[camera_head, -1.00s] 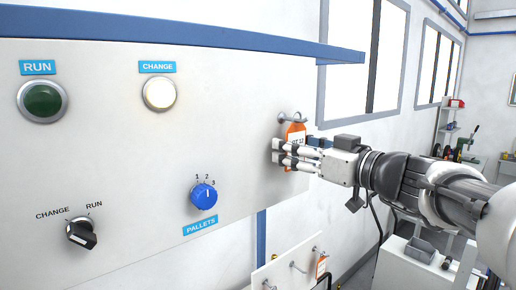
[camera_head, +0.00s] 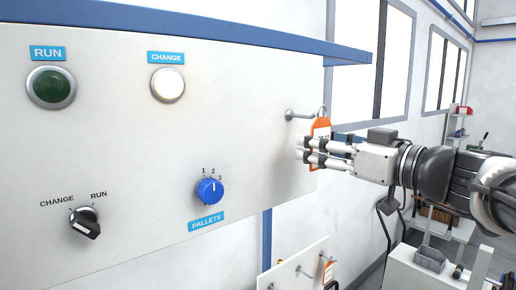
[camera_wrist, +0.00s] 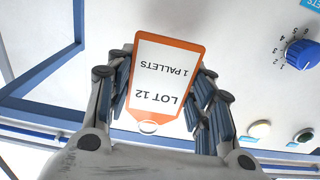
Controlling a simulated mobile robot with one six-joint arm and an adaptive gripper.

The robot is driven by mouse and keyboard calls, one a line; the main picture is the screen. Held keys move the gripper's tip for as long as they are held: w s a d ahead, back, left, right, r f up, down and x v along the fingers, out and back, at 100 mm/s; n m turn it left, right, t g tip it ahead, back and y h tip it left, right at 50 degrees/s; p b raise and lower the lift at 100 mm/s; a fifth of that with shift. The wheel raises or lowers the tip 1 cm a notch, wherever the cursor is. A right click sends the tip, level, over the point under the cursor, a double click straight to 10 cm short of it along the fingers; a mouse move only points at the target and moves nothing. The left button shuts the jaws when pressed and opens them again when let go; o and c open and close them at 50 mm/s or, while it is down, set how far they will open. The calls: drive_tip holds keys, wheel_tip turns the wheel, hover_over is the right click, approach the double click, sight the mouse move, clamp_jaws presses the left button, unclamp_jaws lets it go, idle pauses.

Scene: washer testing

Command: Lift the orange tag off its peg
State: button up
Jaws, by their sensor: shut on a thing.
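The orange tag (camera_head: 321,125) is at the right end of the large white panel, by the outer end of its metal peg (camera_head: 300,115). In the head view I cannot tell whether the tag's top loop still touches the peg tip. My gripper (camera_head: 309,152) is shut on the tag, coming from the right. In the wrist view the tag (camera_wrist: 160,80) sits between both fingers (camera_wrist: 160,95), its white face reading "LOT 12, 1 PALLETS" upside down. Its hole is at the bottom of that picture; no peg shows there.
The panel (camera_head: 130,130) carries a green RUN button (camera_head: 51,88), a white CHANGE button (camera_head: 168,85), a blue PALLETS knob (camera_head: 209,191) and a black selector (camera_head: 85,222). A blue rail (camera_head: 200,25) runs above. A lower board (camera_head: 292,275) has pegs and another orange tag (camera_head: 328,271).

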drive_tip(key=shift+b+v, duration=0.85)
drive_tip(key=shift+v, duration=0.7)
